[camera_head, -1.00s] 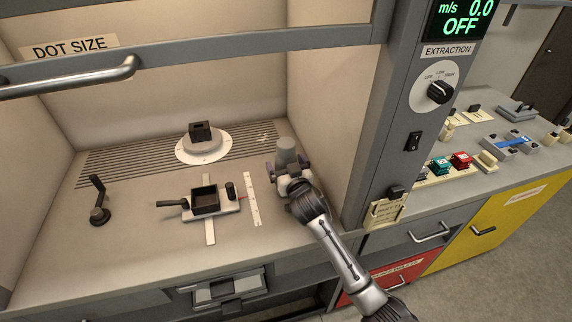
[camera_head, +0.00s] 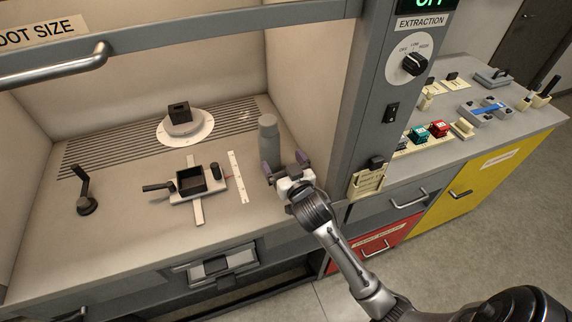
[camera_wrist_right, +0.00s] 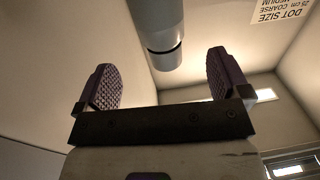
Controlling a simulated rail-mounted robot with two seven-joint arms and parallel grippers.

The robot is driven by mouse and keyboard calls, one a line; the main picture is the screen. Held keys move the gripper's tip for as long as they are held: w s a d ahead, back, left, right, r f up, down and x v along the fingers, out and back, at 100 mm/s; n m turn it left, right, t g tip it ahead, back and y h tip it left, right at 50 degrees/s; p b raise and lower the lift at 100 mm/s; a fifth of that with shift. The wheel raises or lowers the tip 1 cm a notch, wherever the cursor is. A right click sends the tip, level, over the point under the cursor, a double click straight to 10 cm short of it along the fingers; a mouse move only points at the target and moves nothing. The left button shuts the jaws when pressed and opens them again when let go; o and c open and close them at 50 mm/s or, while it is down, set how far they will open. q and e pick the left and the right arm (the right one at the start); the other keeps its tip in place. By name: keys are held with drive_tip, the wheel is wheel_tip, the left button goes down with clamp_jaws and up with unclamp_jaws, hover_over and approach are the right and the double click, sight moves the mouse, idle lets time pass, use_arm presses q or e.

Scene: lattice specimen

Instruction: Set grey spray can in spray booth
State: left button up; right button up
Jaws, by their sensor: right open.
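The grey spray can (camera_head: 268,135) stands upright on the floor of the spray booth (camera_head: 110,225), near its right wall. My right gripper (camera_head: 284,165) is just in front of the can, towards the booth's front edge. Its purple-padded fingers are open, with nothing between them. In the right wrist view the can (camera_wrist_right: 160,30) shows beyond the open fingers (camera_wrist_right: 165,82), in line with the gap. The can's lower part is partly hidden by the gripper in the head view. My left gripper is not in view.
A round white turntable (camera_head: 186,132) with a dark block stands at the back. A small black tray fixture (camera_head: 192,182), a white ruler strip (camera_head: 238,177) and a black crank (camera_head: 85,190) are on the booth floor. The booth's right post (camera_head: 362,120) is close to my right arm.

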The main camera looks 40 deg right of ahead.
drive_tip(key=s+a+f+g+y, duration=0.1)
drive_tip(key=s+a+f+g, duration=0.1)
drive_tip(key=s+f, duration=0.2)
drive_tip(key=s+a+f+n+g+y, duration=0.1)
drive_tip(key=s+a+f+g, duration=0.1)
drive_tip(key=s+f, duration=0.2)
drive_tip(key=s+a+f+n+g, duration=0.1)
drive_tip(key=s+a+f+g, duration=0.1)
drive_tip(key=s+f, duration=0.2)
drive_tip(key=shift+s+a+y, duration=0.1)
drive_tip(key=shift+s+y, duration=0.3)
drive_tip(key=s+a+f+n+g+y, duration=0.1)
drive_tip(key=s+a+f+n+g, duration=0.1)
drive_tip(key=s, duration=0.7)
drive_tip(key=s+a+f+n+g+y, duration=0.1)
drive_tip(key=s+a+f+g, duration=0.3)
drive_tip(key=s, duration=0.5)
drive_tip(key=shift+s+a+f+n+g+y, duration=0.3)
drive_tip(key=shift+a+n+g+y, duration=0.1)
drive_tip(key=shift+a+g+y, duration=0.3)
